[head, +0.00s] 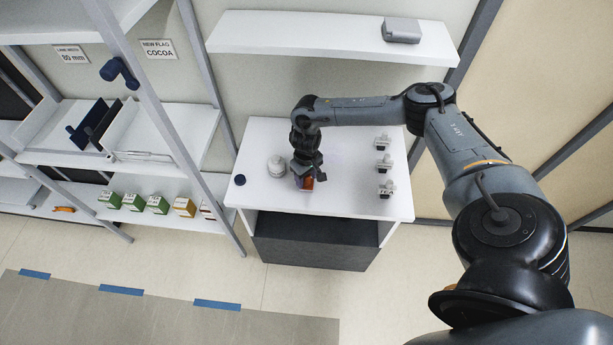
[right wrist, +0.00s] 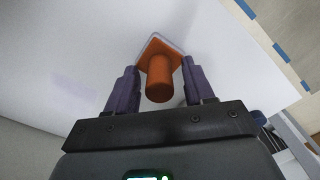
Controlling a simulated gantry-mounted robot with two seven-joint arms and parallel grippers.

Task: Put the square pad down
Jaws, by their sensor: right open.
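The square pad (right wrist: 158,47) is an orange square plate with a thin pale layer beneath it and a round orange handle (right wrist: 159,80). In the right wrist view the handle stands between the two fingers of my right gripper (right wrist: 161,68), which are open with a gap on each side. In the head view my right gripper (head: 305,181) points down over the white counter (head: 342,203), with a bit of the orange pad (head: 308,184) showing below it. The pad appears to rest on the counter; its underside is hidden. My left gripper is out of view.
A white round lidded object (head: 277,166) stands just left of my gripper, and a dark blue disc (head: 240,180) lies further left. Several small grey-white devices (head: 384,163) line the counter's right side. A shelf (head: 330,37) hangs above. The counter's front is clear.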

